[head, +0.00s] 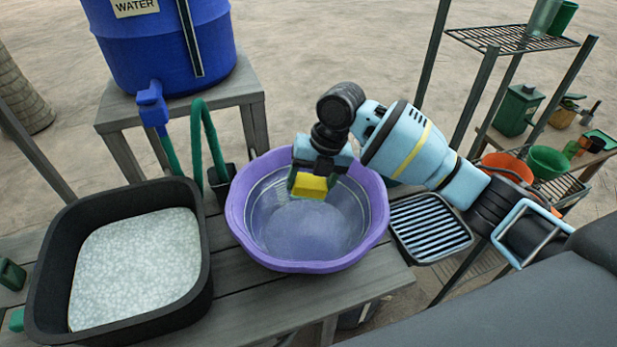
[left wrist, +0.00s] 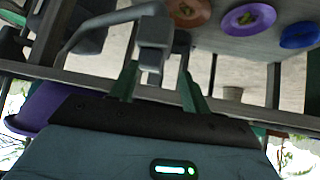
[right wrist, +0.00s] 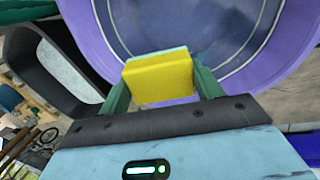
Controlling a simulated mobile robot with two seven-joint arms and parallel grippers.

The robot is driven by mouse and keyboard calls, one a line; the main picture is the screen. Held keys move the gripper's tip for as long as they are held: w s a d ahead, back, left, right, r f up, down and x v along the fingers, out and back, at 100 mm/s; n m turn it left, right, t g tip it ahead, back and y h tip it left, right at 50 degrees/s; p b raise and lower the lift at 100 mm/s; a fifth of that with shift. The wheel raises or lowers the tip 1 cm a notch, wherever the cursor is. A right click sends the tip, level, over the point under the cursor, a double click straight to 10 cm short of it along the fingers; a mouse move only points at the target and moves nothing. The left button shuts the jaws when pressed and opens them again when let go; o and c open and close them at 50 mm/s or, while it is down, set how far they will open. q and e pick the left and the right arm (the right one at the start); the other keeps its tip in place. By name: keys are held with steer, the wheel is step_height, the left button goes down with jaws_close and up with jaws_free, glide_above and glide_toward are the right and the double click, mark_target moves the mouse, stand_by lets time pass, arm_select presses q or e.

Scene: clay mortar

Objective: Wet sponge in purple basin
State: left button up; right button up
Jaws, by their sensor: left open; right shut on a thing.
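The purple basin (head: 237,225) stands on the wooden bench, with what looks like clear water inside. My right gripper (head: 309,183) is shut on the yellow sponge (head: 310,187) and holds it over the basin's inside, near its far side. In the right wrist view the sponge (right wrist: 160,80) sits between the two green fingers (right wrist: 160,92), with the basin (right wrist: 90,40) beyond it. I cannot tell whether the sponge touches the water. My left gripper (left wrist: 158,88) is open in its wrist view, with a grey bar-like part showing between and beyond its fingers.
A black tub (head: 60,225) with pale speckled contents stands left of the basin. A blue water barrel (head: 165,50) with a tap stands on a stool behind. A dark slatted tray (head: 430,226) is right of the basin. Shelves with green and orange containers (head: 508,166) stand farther right.

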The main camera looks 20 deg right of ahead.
arm_select(q)
steer(key=shift+w+a+r, duration=0.1)
steer(key=shift+w+r, duration=0.05)
steer(key=shift+r, duration=0.05)
arm_select(e)
steer(key=n, duration=0.2)
steer(key=w+n+g, duration=0.1)
steer(key=shift+a+r, duration=0.1)
steer(key=shift+a, duration=0.15)
arm_select(q)
steer(key=shift+f, duration=0.1)
arm_select(e)
step_height(320, 180, down, 2)
steer(key=shift+f, duration=0.1)
arm_select(q)
steer(key=s+f+g+b, duration=0.1)
steer(key=s+f+b, duration=0.3)
steer(key=f, duration=0.1)
steer(key=shift+d+f, duration=0.3)
steer(key=shift+d, duration=0.05)
arm_select(e)
step_height(320, 180, down, 10)
steer(key=shift+f, duration=0.2)
arm_select(q)
steer(key=shift+w+r, duration=0.1)
steer(key=shift+s+f, duration=0.2)
steer(key=shift+f, duration=0.05)
